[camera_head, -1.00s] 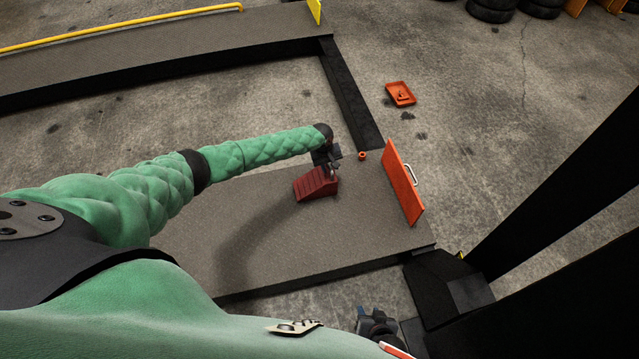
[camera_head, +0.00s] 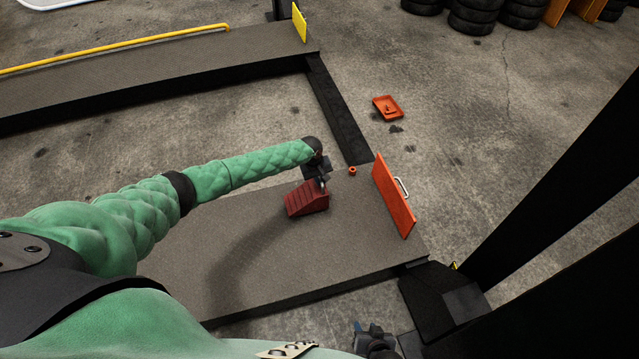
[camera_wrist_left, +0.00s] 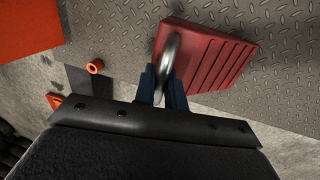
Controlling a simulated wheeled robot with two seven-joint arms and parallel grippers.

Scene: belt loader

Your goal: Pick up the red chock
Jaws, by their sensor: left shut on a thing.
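The red chock (camera_head: 306,199) is a ribbed wedge at the platform's right part, near the orange plate. It also shows in the left wrist view (camera_wrist_left: 213,58), with a metal ring handle (camera_wrist_left: 169,58) on its near side. My left gripper (camera_head: 322,182) is at the chock's upper right end, its fingers (camera_wrist_left: 163,88) shut on the ring handle. I cannot tell for sure whether the chock touches the platform. My right gripper (camera_head: 373,340) is at the bottom edge of the head view, away from the chock; its fingers are not clear.
The grey platform (camera_head: 240,265) lies under the chock. An upright orange plate (camera_head: 394,196) with a handle stands at its right end, and a small orange ring (camera_head: 352,170) lies nearby. An orange tray (camera_head: 388,108) is on the floor. Dark posts (camera_head: 560,190) stand at right.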

